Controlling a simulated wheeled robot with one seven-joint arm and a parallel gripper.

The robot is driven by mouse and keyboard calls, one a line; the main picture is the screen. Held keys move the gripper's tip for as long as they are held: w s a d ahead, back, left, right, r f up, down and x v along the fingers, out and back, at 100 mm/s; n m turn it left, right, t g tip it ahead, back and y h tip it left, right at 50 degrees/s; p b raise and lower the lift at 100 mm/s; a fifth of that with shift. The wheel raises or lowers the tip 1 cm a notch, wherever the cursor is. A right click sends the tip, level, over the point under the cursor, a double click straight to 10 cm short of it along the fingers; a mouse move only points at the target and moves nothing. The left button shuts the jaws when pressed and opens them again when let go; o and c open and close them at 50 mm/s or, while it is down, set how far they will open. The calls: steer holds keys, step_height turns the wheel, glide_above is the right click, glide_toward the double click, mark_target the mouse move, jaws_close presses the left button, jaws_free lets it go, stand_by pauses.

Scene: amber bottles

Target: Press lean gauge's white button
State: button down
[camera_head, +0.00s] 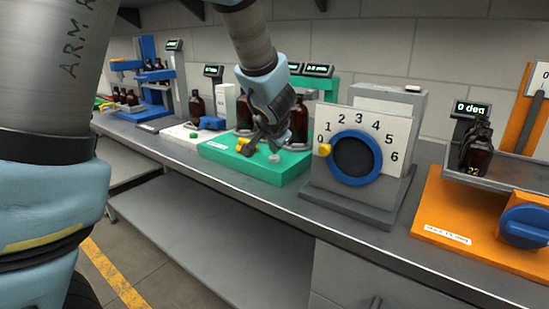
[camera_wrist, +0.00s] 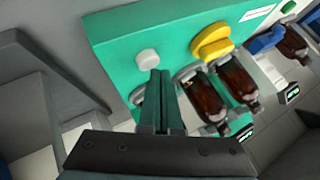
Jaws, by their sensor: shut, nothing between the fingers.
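The green station (camera_head: 222,152) has a round white button (camera_head: 274,158) on its base, beside a yellow knob (camera_head: 243,146). In the wrist view the white button (camera_wrist: 148,58) lies just beyond the fingertips, slightly left, and the yellow knob (camera_wrist: 212,42) is farther right. My gripper (camera_head: 262,141) is over the green base; its fingers are together and empty in the wrist view (camera_wrist: 161,74). A gap seems to remain between the fingertips and the button; contact cannot be confirmed. Two amber bottles (camera_wrist: 206,101) (camera_wrist: 238,82) stand in grey holders on this station. The station's name is not readable.
A grey dial station (camera_head: 381,195) with a blue ring stands right of the green one. Farther right is an orange station (camera_head: 440,214) with bottles and a "0 deg" display (camera_head: 470,108). A white station (camera_head: 178,132) and a blue rack (camera_head: 150,70) stand left.

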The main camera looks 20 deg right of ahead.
mark_target(273, 158)
steer(key=shift+f+b, duration=0.5)
steer(key=shift+b, duration=0.15)
stand_by(0.6)
steer(key=shift+r, duration=0.1)
steer(key=shift+r+p, duration=0.6)
steer(key=shift+r, duration=0.2)
step_height(273, 158, up, 5)
steer(key=p, duration=0.4)
stand_by(0.9)
